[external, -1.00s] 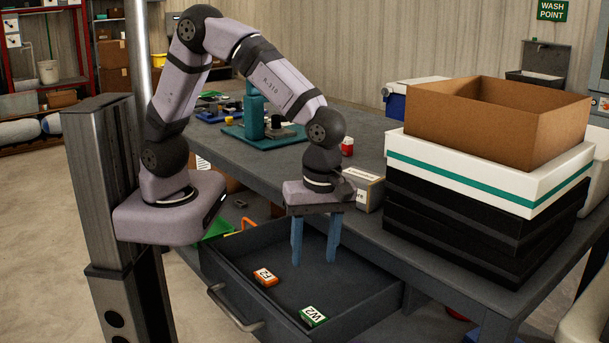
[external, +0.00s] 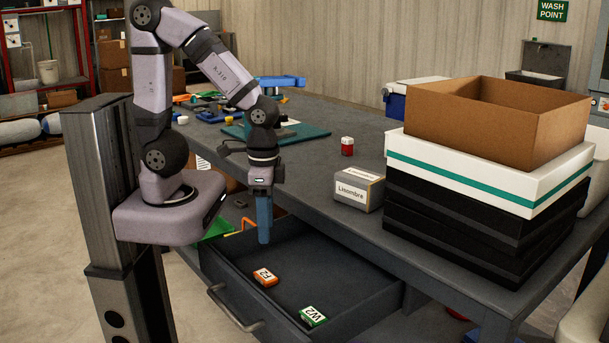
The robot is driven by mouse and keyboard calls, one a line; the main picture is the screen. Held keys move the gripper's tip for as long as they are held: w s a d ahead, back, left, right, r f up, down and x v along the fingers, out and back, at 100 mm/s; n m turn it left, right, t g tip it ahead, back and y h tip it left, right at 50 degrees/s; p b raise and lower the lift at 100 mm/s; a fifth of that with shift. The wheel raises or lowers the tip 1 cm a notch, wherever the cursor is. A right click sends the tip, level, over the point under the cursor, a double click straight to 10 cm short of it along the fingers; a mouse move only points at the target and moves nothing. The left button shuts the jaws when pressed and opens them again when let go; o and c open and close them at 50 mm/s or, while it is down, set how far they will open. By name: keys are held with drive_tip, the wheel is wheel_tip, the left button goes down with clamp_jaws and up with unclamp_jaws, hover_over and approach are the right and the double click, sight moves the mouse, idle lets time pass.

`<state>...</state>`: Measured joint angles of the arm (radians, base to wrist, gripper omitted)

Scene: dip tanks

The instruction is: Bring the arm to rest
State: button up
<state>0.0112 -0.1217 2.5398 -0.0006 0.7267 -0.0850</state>
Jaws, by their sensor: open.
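My gripper (external: 264,236) points down over the back left part of the open drawer (external: 345,294). It is seen edge-on, so one blue finger hides the other, and nothing shows held below it. An orange block (external: 265,277) marked with a label and a green block (external: 313,316) labelled W2 lie in the drawer, apart from the gripper.
On the bench (external: 310,170) stand a grey box labelled Lisombre (external: 359,190), a small red item (external: 347,146) and a teal board (external: 300,138). Stacked black and white boxes with an open cardboard box (external: 470,128) fill the right side. The bench middle is mostly clear.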

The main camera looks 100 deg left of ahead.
drive_tip(key=shift+s+a+f+m, duration=0.1)
drive_tip(key=shift+s+a+m, duration=0.1)
drive_tip(key=shift+m, duration=0.2)
wheel_tip(320, 180, up, 7)
drive_tip(key=p, duration=0.6)
drive_tip(key=shift+f, duration=0.2)
drive_tip(key=o, duration=1.4)
drive_tip(key=shift+d+f, duration=0.15)
drive_tip(key=s+d+f+m+t+y+b, duration=0.1)
drive_tip(key=s+d+f+m+t+y, duration=0.3)
drive_tip(key=d+m, duration=0.5)
drive_tip(key=s+d+f+m+t+y+b, duration=0.25)
drive_tip(key=s+d+m, duration=0.35)
drive_tip(key=d+m, duration=0.3)
drive_tip(key=s+d+f+m+t+y+b, duration=0.1)
drive_tip(key=s+d+f+m+t+y, duration=0.3)
drive_tip(key=d+m, duration=0.5)
drive_tip(key=shift+g+h, duration=0.55)
drive_tip(key=shift+a+r+b+x, duration=0.1)
drive_tip(key=shift+b+x, duration=0.25)
drive_tip(key=shift+x, duration=1.3)
drive_tip(key=shift+a+r+b+x, duration=0.15)
drive_tip(key=shift+b+x, duration=0.2)
drive_tip(key=shift+x, duration=1.25)
drive_tip(key=shift+a+r+b+x, duration=0.1)
drive_tip(key=shift+b+x, duration=0.25)
drive_tip(key=shift+x, duration=1.3)
drive_tip(key=shift+s, duration=0.25)
